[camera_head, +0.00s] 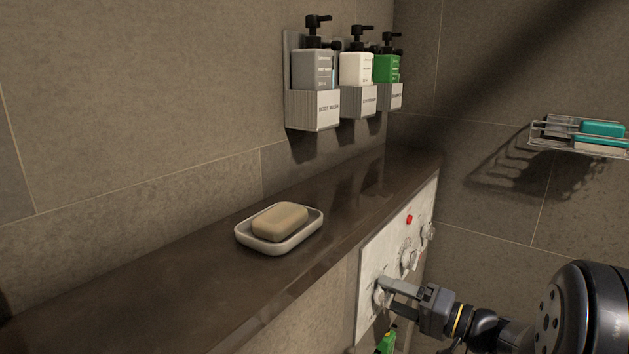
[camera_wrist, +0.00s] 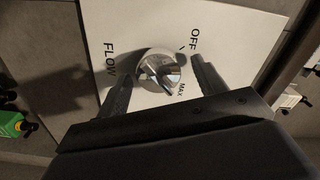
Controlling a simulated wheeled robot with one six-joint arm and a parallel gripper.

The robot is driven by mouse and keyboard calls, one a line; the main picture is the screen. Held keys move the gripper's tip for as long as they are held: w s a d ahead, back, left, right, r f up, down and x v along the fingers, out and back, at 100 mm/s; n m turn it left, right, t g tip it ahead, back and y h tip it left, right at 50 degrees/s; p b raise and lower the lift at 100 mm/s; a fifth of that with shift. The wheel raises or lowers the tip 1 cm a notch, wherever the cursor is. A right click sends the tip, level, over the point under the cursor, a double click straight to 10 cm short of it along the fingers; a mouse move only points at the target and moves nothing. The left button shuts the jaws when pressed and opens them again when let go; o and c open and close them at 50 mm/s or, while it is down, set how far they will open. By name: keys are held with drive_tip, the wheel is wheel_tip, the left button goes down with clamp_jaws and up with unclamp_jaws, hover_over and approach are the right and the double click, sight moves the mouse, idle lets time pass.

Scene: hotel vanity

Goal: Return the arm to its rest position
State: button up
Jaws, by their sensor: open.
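My gripper (camera_head: 390,288) is at the lower right of the head view, extended to the white control panel (camera_head: 372,272) below the ledge. In the wrist view my gripper (camera_wrist: 160,82) is open, with one dark finger on each side of a chrome knob (camera_wrist: 158,70). The knob is marked FLOW, OFF and MAX. Gaps show between the fingers and the knob in that view; I cannot tell whether either touches it. In the head view my gripper partly hides this knob.
The dark ledge (camera_head: 130,285) holds a beige soap bar (camera_head: 280,221) in a white dish (camera_head: 267,246). Wall dispensers (camera_head: 318,108) hang above it. A wire rack (camera_head: 560,138) is on the right wall. A green bottle (camera_head: 387,341) is below the panel. More knobs (camera_head: 409,258) sit farther along.

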drive_tip(key=shift+n, duration=1.1)
